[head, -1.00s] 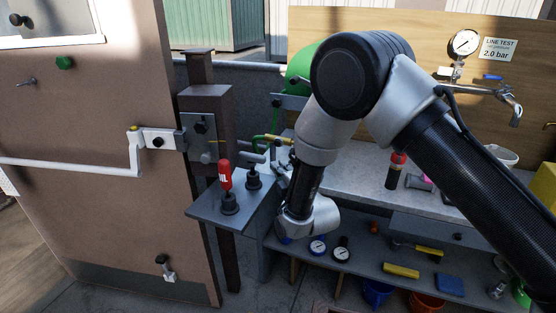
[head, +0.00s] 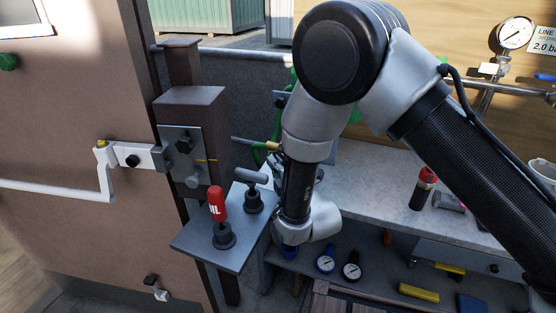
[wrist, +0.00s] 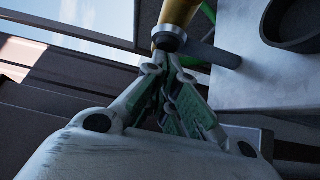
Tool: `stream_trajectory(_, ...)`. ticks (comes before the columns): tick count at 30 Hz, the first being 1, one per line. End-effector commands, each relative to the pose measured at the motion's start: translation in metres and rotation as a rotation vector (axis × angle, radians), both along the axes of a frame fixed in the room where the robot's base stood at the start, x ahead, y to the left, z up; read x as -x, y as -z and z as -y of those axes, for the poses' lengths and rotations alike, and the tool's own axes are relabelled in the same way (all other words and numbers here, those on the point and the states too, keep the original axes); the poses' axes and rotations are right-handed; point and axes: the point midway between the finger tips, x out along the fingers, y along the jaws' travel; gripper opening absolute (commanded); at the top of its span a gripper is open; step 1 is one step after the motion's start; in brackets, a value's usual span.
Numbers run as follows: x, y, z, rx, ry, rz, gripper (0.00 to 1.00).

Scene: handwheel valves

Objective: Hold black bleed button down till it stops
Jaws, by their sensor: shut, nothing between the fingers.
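My gripper shows in the wrist view (wrist: 172,88), its green-padded fingers shut and empty. Their tips lie close to the grey end of a yellow cylinder (wrist: 176,17); whether they touch it I cannot tell. In the head view my arm hides most of the gripper, and what looks like the same yellow fitting (head: 270,146) shows beside a green hose, just left of my arm. I cannot clearly pick out the black bleed button; it may be hidden behind the fingers or my arm.
A grey shelf (head: 192,240) with a red-handled lever (head: 217,205) and a grey T-handle (head: 251,177) stands left of my arm. A brown door (head: 75,110) is at left. The workbench (head: 385,172) is at right, with a pressure gauge (head: 514,34) above it.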

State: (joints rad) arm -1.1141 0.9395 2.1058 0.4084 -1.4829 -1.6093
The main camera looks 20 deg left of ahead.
Motion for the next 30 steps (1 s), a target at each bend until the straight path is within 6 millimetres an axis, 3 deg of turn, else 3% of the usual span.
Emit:
stream_trajectory(12,0.001,0.000,0.001,0.000,0.000,0.000,0.00)
stream_trajectory(19,-0.019,0.000,0.003,0.000,0.003,-0.001,0.00)
stream_trajectory(30,-0.020,-0.001,0.003,-0.002,0.005,0.001,0.00)
